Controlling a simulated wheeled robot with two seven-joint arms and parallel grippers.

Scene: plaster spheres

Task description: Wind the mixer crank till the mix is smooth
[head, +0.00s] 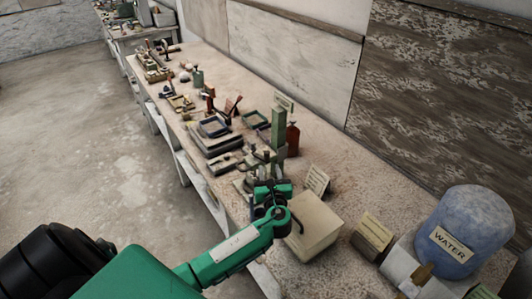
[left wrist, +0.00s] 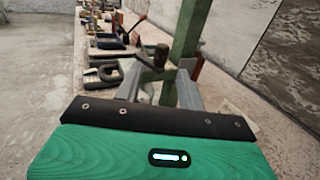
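My left gripper (head: 270,187) is over the near part of the bench, beside a machine with a green upright post (head: 278,128). In the left wrist view the two grey fingers (left wrist: 160,82) stand apart. A dark round knob (left wrist: 161,52) on a bar shows just past the fingertips, in front of the green post (left wrist: 189,32). I see no clear contact with the knob. A beige box (head: 318,228) with a bent dark rod on its side stands close to the right of the gripper. The frames do not make clear which part is the mixer crank; no mix shows. My right gripper is not in view.
A blue water drum (head: 462,228) and small sign cards (head: 373,232) stand at the near right. A red bottle (head: 293,139) is behind the green post. Trays (head: 214,127) and tools crowd the bench further back. The floor (head: 110,150) to the left is clear.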

